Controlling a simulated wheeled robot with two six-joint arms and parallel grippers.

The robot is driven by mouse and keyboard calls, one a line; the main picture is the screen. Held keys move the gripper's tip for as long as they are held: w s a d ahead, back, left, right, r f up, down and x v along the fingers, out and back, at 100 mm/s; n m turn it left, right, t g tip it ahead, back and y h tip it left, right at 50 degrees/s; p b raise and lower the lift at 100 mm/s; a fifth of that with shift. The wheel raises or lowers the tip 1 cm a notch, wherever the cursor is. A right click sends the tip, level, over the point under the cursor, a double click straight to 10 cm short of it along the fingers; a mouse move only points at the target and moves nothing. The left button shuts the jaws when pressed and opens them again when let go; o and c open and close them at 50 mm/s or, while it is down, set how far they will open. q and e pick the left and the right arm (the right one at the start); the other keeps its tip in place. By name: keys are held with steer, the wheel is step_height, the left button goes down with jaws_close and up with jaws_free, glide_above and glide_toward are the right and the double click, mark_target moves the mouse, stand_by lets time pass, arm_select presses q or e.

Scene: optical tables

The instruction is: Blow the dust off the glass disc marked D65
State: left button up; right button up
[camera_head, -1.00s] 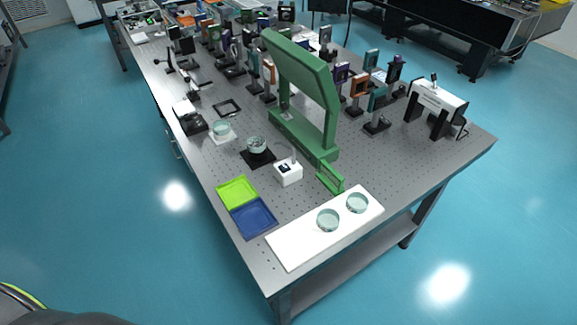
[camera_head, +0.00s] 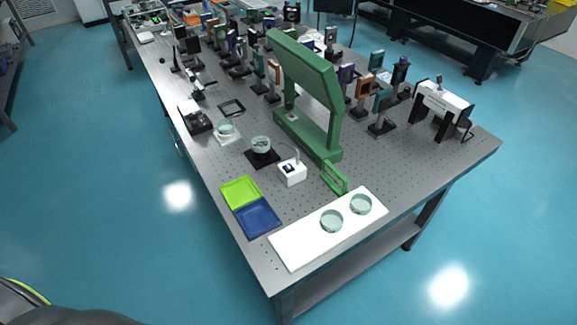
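Several clear glass discs are on the optical table (camera_head: 330,180). Two discs, one at left (camera_head: 331,221) and one at right (camera_head: 361,204), lie on a white board at the near end. Another disc (camera_head: 261,145) sits on a black square stand, and one more disc (camera_head: 225,129) sits on a white pad farther back. The markings are too small to read, so I cannot tell which is D65. Dust cannot be made out. No blower can be identified for certain. Neither of my grippers is in view.
The white board (camera_head: 300,246) lies along the near edge. A green tray (camera_head: 240,191) and a blue tray (camera_head: 257,218) lie left of it. A white box (camera_head: 292,172), a tall green frame (camera_head: 306,68) and a white arch (camera_head: 442,101) stand behind. Crowded optic mounts fill the far part.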

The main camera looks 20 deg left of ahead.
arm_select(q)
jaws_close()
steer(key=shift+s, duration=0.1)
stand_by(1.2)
